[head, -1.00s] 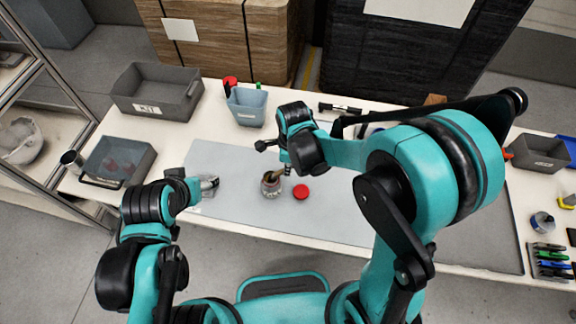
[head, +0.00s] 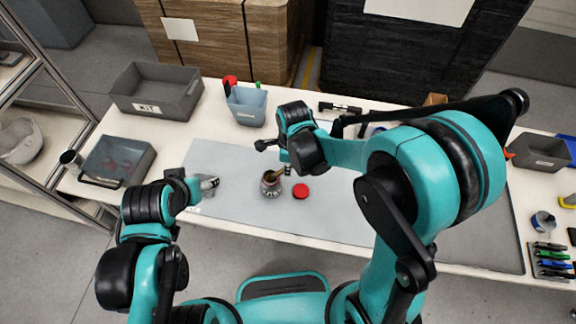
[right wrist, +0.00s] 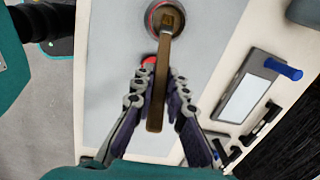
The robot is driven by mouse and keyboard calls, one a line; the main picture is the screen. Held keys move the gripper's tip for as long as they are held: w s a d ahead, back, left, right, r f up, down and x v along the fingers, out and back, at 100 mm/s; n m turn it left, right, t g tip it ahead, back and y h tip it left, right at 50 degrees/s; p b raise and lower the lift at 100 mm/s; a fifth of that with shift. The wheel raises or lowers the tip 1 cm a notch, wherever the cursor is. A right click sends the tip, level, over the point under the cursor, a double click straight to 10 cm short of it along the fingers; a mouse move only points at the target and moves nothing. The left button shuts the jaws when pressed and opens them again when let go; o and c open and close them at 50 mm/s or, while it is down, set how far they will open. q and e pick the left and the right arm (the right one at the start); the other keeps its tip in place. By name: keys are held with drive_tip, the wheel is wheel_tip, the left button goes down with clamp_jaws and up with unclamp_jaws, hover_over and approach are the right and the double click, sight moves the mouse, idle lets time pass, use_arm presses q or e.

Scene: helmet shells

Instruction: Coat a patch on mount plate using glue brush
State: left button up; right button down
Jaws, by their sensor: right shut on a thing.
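A round glue pot (head: 271,187) stands on the grey mat, and the glue brush (head: 280,172) leans in it. In the right wrist view the brush's brown handle (right wrist: 160,85) runs from the pot (right wrist: 164,18) down between my fingers. My right gripper (right wrist: 155,85) is shut on the handle, with the brush end still inside the pot. A red lid (head: 301,191) lies right of the pot. My left gripper (head: 207,183) is low over the mat's left end; its fingers are too small to read. I cannot clearly make out the mount plate.
A flat frame with a pale face and blue handle (right wrist: 245,97) lies beyond the brush. Mat between the left gripper and pot is free.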

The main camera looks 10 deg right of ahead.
drive_tip(key=shift+r, duration=0.1)
idle(0.5)
drive_tip(key=shift+r+p, duration=2.6)
drive_tip(key=shift+r, duration=0.8)
